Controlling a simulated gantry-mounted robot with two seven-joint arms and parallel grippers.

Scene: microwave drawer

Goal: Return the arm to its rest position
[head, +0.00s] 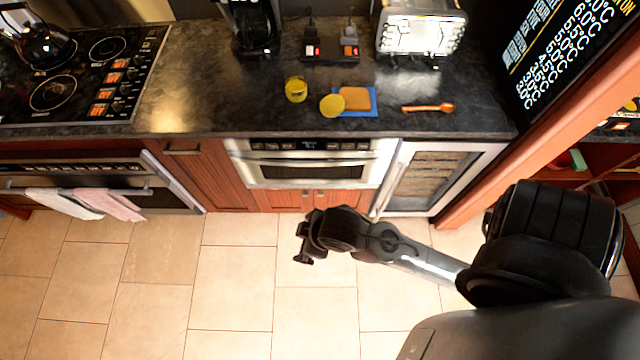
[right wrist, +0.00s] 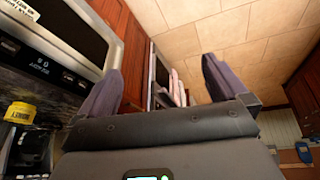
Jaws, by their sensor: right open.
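My right arm comes in from the lower right of the head view. Its gripper (head: 303,243) hangs over the tiled floor in front of the cabinets, clear of the counter. In the right wrist view the gripper (right wrist: 160,90) shows two dark fingers spread wide with nothing between them. The microwave drawer (head: 310,165) is under the counter and looks closed. It also shows at the left of the right wrist view (right wrist: 75,35). My left gripper is in neither view.
On the counter (head: 200,80) are a yellow jar (head: 296,89), a yellow lid (head: 332,106), bread on a blue board (head: 372,111) and a wooden spoon (head: 428,107). A stove (head: 85,75) is at the left and a toaster (head: 420,28) at the back. The floor (head: 230,285) is clear.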

